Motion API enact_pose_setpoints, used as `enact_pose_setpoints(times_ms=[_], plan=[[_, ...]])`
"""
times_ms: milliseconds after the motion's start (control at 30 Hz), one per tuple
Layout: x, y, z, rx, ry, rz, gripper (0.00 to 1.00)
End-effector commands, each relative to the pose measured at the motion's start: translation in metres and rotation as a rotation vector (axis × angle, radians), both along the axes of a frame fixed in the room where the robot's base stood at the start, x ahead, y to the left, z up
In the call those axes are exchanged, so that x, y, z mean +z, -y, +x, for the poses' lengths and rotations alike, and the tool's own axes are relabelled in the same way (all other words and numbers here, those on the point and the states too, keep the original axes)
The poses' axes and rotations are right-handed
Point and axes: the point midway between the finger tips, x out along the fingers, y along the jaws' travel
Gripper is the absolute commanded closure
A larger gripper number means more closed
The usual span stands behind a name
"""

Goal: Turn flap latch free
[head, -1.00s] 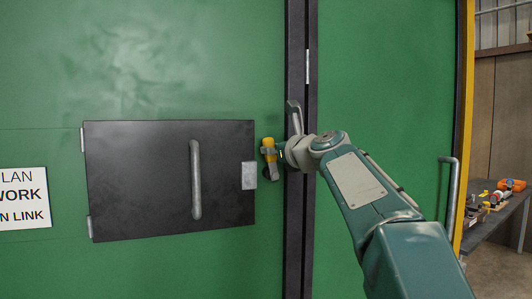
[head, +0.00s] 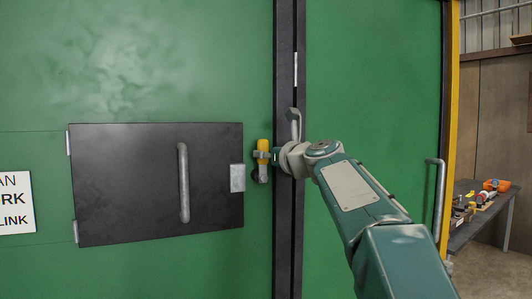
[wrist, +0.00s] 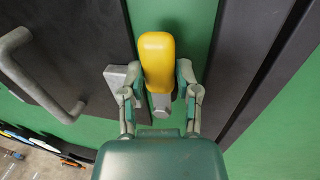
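The flap (head: 120,180) is a dark panel on a green door, lying flush, with a grey bar handle (head: 184,185) and a metal plate (head: 237,178) at its right edge. The latch has a yellow grip (head: 263,146) on a grey metal piece; it stands upright just right of the plate, apart from it in the head view. My gripper (head: 262,155) reaches it from the right. In the wrist view, my fingers (wrist: 160,85) close around the yellow grip (wrist: 157,60) from both sides. The latch's pivot is partly hidden.
A dark vertical door edge (head: 284,60) with a grey lever (head: 293,122) stands right behind my wrist. A pull bar (head: 440,205) is on the right door. A workbench (head: 470,225) with tools stands far right.

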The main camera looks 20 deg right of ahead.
Motion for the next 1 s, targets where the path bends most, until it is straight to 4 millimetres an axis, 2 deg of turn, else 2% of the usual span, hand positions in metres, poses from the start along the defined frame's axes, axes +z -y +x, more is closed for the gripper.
enact_pose_setpoints(times_ms=[467, 567, 1000], plan=[[0.005, 0.001, -0.006, -0.003, 0.009, 0.001, 0.33], [0.005, 0.005, -0.018, -0.004, 0.010, -0.001, 0.33], [0.003, 0.029, -0.098, -0.005, 0.007, 0.000, 0.33]])
